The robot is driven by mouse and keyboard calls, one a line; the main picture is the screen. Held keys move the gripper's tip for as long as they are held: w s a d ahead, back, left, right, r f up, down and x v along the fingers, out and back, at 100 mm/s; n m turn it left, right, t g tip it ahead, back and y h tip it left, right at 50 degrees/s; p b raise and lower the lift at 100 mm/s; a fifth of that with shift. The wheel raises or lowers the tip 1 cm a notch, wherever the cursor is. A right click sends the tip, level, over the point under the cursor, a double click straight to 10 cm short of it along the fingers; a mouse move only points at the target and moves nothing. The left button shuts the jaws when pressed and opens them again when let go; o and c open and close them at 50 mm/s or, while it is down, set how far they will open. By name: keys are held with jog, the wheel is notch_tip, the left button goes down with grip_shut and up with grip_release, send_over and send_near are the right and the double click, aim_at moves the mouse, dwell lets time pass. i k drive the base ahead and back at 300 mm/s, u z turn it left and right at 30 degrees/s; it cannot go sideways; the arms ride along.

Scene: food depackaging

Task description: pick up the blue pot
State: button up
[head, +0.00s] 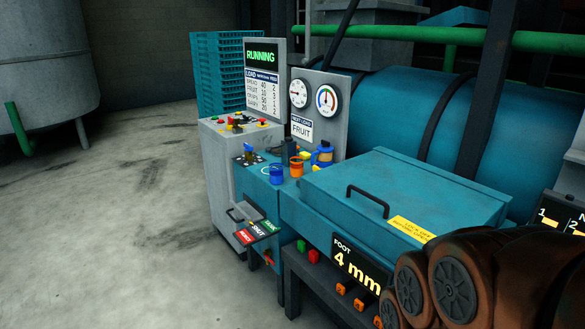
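A small blue pot (277,174) stands upright on the teal ledge below the gauge panel, at the middle of the head view. An orange pot (297,167) stands just to its right. A blue container with a yellow part (323,155) stands further right and behind; its exact form is too small to tell. My arm's brown links fill the lower right corner, well apart from the pots. My gripper is not in view.
A teal hatch lid (400,187) with a black handle lies right of the pots. A control cabinet (238,170) with coloured knobs stands to their left. A gauge panel (319,100) rises behind. Open concrete floor (110,240) lies at the left.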

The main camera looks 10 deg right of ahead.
aim_at(277, 174)
jog(key=i, duration=0.4)
jog(key=u, duration=0.6)
jog(key=i, duration=1.8)
jog(key=u, duration=0.45)
